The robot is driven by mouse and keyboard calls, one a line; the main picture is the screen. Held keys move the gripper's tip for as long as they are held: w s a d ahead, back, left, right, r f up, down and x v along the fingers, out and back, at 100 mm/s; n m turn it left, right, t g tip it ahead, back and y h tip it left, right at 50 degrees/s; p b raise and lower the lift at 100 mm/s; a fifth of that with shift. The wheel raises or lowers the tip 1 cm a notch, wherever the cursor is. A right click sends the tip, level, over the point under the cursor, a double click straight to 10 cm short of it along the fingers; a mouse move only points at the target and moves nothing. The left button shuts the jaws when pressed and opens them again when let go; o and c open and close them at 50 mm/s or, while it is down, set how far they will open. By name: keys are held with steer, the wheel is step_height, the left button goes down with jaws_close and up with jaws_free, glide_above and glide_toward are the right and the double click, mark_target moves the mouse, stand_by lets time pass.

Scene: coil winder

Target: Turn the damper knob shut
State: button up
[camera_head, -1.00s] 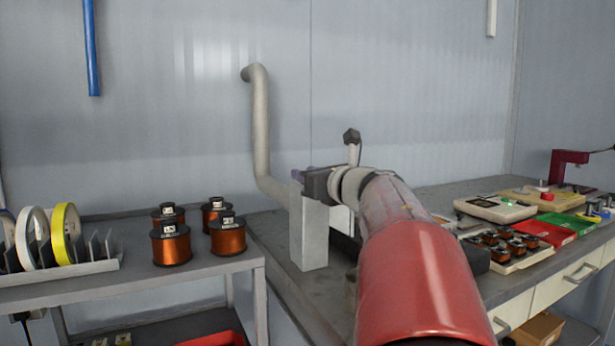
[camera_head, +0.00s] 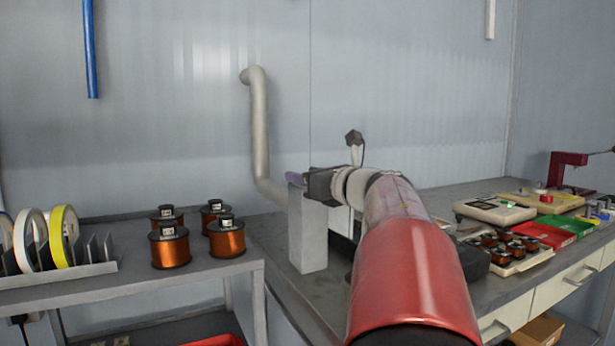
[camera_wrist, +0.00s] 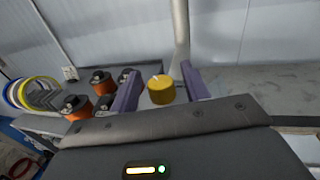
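A yellow round knob (camera_wrist: 161,90) with a pale mark on its top shows in the wrist view. It sits between the two purple fingers of my gripper (camera_wrist: 161,88), with a small gap visible on each side. My gripper is open and does not look closed on the knob. In the head view my gripper (camera_head: 294,179) is at the top of a grey upright block (camera_head: 308,238) on the bench. The knob is hidden there. I cannot tell how far the knob is turned.
A grey pipe (camera_head: 260,130) runs down the wall behind the block. Copper coils (camera_head: 227,238) and tape rolls (camera_head: 65,236) stand on the left table (camera_head: 130,286). Trays and tools cover the right of the bench, including a green tray (camera_head: 565,224).

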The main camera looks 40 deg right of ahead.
steer(key=s+b, duration=0.1)
steer(key=s, duration=0.6)
steer(key=shift+s, duration=0.4)
steer(key=shift+a, duration=0.1)
